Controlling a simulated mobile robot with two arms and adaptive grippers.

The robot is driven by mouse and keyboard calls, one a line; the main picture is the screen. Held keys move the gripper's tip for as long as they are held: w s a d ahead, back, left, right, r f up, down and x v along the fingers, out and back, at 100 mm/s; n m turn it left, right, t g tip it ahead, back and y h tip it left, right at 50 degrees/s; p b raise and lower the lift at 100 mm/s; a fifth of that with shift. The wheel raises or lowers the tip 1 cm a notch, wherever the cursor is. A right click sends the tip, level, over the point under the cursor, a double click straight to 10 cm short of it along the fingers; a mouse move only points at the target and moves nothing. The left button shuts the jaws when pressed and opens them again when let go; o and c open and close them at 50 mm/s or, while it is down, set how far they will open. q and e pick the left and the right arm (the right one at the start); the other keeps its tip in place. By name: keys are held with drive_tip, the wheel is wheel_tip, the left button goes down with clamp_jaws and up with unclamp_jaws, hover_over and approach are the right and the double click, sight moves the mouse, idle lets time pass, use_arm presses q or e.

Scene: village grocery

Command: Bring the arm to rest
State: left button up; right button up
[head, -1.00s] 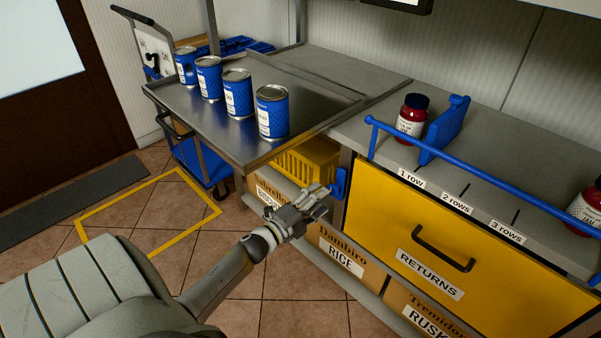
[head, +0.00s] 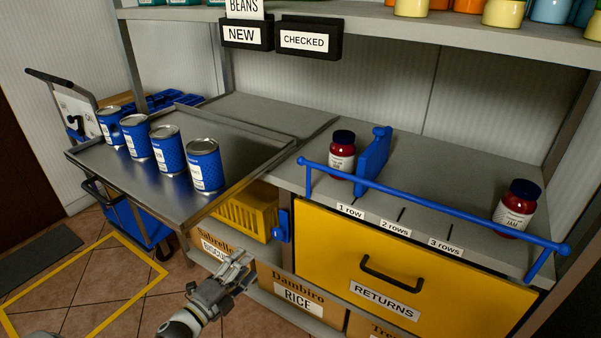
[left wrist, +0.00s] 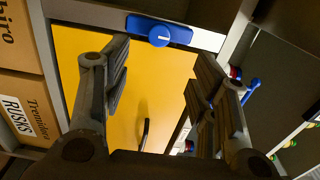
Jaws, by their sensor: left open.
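My left gripper (head: 230,279) is low in the head view, in front of the lower shelf with the cardboard boxes. It is open and empty. In the left wrist view its two fingers (left wrist: 153,88) stand apart, with the yellow drawer front (left wrist: 155,75) and a blue knob (left wrist: 159,34) beyond them. Nothing lies between the fingers. My right gripper is in neither view.
Several blue cans (head: 206,166) stand in a row on a metal tray (head: 172,200). Two jam jars (head: 342,155) (head: 516,207) stand on the counter behind a blue rail (head: 430,205). The yellow RETURNS drawer (head: 330,250) is below. Floor at the lower left is clear.

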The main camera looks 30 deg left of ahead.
use_arm(q)
drive_tip(key=s+d+f+n+g+y, duration=0.1)
drive_tip(key=s+d+f+n+g, duration=0.3)
drive_tip(key=f, duration=0.4)
drive_tip(key=s+d+f+n+g+y, duration=0.1)
drive_tip(key=s+d+f+n+g, duration=0.3)
drive_tip(key=f, duration=0.5)
drive_tip(key=s+d+f+n+g+y, duration=0.1)
drive_tip(key=s+d+f+n+g, duration=0.15)
drive_tip(key=s+f+n, duration=0.45)
drive_tip(key=s+d+f+n+g+h, duration=0.2)
drive_tip(key=s+d+f+g, duration=0.4)
drive_tip(key=s+d, duration=0.25)
drive_tip(key=s+a+p, duration=0.3)
drive_tip(key=s+p, duration=1.2)
drive_tip(key=p, duration=0.1)
drive_tip(key=shift+s+a+f+m, duration=0.15)
drive_tip(key=shift+s+m, duration=0.15)
drive_tip(key=shift+s, duration=0.1)
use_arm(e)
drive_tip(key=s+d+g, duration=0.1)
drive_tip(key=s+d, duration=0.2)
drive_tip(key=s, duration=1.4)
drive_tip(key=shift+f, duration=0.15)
use_arm(q)
drive_tip(key=shift+g, duration=0.25)
